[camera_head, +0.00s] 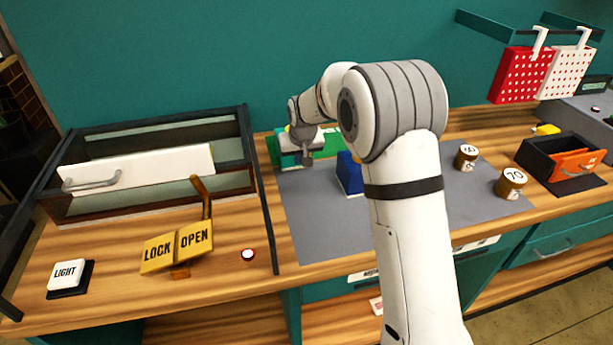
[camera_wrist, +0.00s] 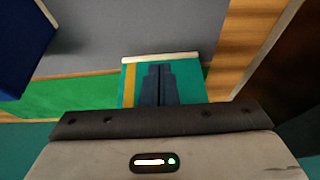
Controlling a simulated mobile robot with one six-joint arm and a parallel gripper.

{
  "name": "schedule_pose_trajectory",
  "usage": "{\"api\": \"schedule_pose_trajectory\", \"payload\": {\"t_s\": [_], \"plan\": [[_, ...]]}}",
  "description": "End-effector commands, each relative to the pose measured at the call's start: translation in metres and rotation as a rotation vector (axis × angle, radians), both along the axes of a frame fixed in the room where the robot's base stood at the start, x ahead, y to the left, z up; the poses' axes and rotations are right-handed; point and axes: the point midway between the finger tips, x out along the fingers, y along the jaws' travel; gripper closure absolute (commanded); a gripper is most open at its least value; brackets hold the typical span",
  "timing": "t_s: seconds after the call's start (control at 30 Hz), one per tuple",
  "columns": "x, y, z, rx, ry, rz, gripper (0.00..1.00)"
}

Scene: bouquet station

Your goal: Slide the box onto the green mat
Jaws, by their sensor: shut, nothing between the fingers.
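My gripper (camera_head: 305,157) is shut and empty, pointing down at the back left of the grey work surface. In the wrist view its closed fingers (camera_wrist: 160,70) show in front of a teal box (camera_wrist: 190,80) with a yellow stripe and a pale edge; I cannot tell whether they touch it. The green mat (camera_head: 328,143) lies at the back, partly hidden by my arm. It also shows in the wrist view (camera_wrist: 75,97), left of the teal box. A blue box (camera_head: 347,172) stands on the grey surface near the mat, partly hidden by my arm.
A glass-sided case (camera_head: 150,165) with a handle stands left of the grey surface (camera_head: 320,220). Nearer are a LOCK/OPEN sign (camera_head: 177,246) and a LIGHT button (camera_head: 68,275). Two numbered cylinders (camera_head: 466,157) (camera_head: 510,183) and a dark open box (camera_head: 555,158) stand right.

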Motion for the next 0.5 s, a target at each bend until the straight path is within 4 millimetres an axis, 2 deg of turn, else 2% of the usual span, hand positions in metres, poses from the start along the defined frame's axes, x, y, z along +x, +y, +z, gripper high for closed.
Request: {"api": "schedule_pose_trajectory", "payload": {"t_s": [0.5], "plan": [[0.0061,0.0017,0.0009,0.000,-0.001,0.000,1.00]]}}
